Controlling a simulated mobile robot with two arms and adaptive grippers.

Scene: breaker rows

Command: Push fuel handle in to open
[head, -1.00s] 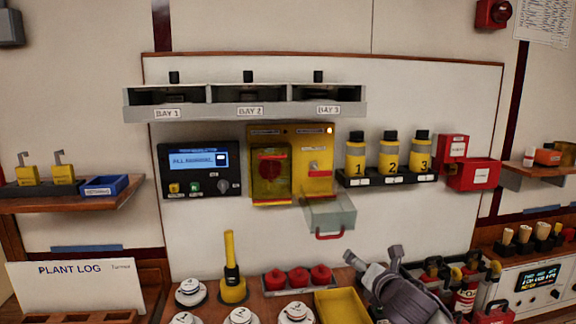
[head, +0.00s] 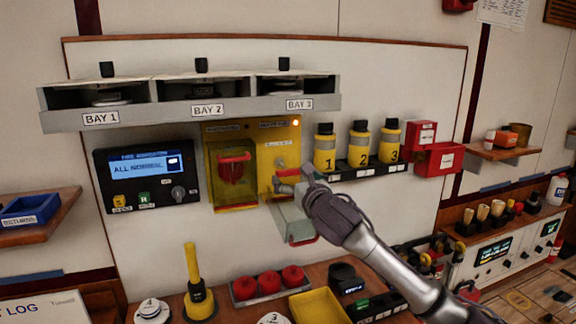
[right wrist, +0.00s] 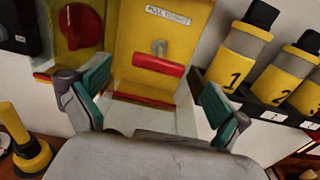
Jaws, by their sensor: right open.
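The yellow fuel panel (head: 285,135) is on the wall board, with a lit lamp at its upper right. In the right wrist view a red bar handle (right wrist: 158,65) stands in front of a grey knob or shaft (right wrist: 158,46) on this panel, below a printed label. A clear cover (head: 290,222) hangs open below the panel. My right gripper (head: 293,182) is in front of the panel's lower part and partly hides it. Its green-padded fingers (right wrist: 155,98) are spread and empty, below and either side of the red bar. My left gripper is not in view.
A red knob under a clear yellow-edged cover (head: 233,172) is just left. Yellow bottles (head: 360,145) stand on a black rack close to the right. A display unit (head: 147,175) is further left. Bay shelves (head: 205,118) jut out above; a crowded bench lies below.

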